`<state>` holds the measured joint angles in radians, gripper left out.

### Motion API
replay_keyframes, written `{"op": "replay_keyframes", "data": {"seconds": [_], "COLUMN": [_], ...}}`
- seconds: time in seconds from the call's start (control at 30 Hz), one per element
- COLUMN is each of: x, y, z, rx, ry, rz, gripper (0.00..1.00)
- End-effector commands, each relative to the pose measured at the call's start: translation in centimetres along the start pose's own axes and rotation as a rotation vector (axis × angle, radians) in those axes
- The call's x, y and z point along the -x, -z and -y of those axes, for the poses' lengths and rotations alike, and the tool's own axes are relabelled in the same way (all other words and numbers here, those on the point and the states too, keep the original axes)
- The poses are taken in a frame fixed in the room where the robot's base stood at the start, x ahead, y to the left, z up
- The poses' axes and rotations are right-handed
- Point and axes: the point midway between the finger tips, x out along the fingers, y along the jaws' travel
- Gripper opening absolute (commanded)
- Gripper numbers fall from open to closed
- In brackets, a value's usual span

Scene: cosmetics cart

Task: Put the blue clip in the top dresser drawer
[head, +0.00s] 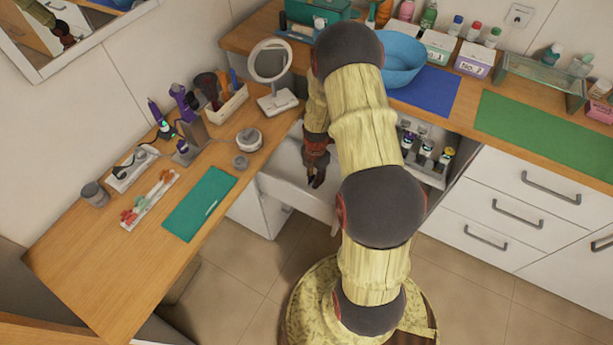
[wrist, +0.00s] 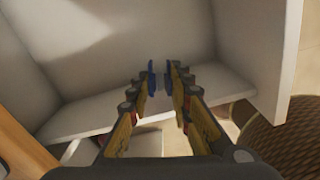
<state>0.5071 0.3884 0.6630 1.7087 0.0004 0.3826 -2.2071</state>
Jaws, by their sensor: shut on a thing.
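My gripper (head: 316,180) hangs over an open white drawer (head: 290,190) at the corner between the two counters. In the wrist view my gripper (wrist: 160,80) has its fingertips close together, with a narrow gap between them. The blue clip (wrist: 167,77) shows as small blue pieces at the fingertips, held between them; its full shape is hidden. The white drawer's inside (wrist: 100,60) lies around and beneath the fingers, and the drawer looks empty where it shows. In the head view the clip is too small to make out.
The left wooden counter (head: 110,255) bears a teal mat (head: 199,203), a round mirror (head: 271,62) and a brush holder (head: 228,103). The back counter holds a blue bowl (head: 402,60) and bottles. A rack of bottles (head: 425,150) stands right of my arm. White closed drawers (head: 500,210) line the right.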

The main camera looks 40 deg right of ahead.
Motion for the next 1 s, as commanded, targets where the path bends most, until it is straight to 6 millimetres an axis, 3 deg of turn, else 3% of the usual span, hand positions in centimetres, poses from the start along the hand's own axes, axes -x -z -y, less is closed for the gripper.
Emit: {"op": "replay_keyframes", "data": {"seconds": [0.1,0.3,0.47,0.7,1.0], "x": [-1.6,-2.7,-4.4,-8.6,-11.7], "y": [-1.4,-2.5,-2.5,-2.5,-2.5], "z": [1.4,2.5,2.7,2.7,2.7], "rx": [0.124,0.248,0.267,0.265,0.264], "ry": [0.0,-0.001,0.001,0.001,0.001], "rz": [0.0,0.001,-0.001,-0.001,-0.001], "gripper": [0.09,0.09,0.09,0.09,0.09]}}
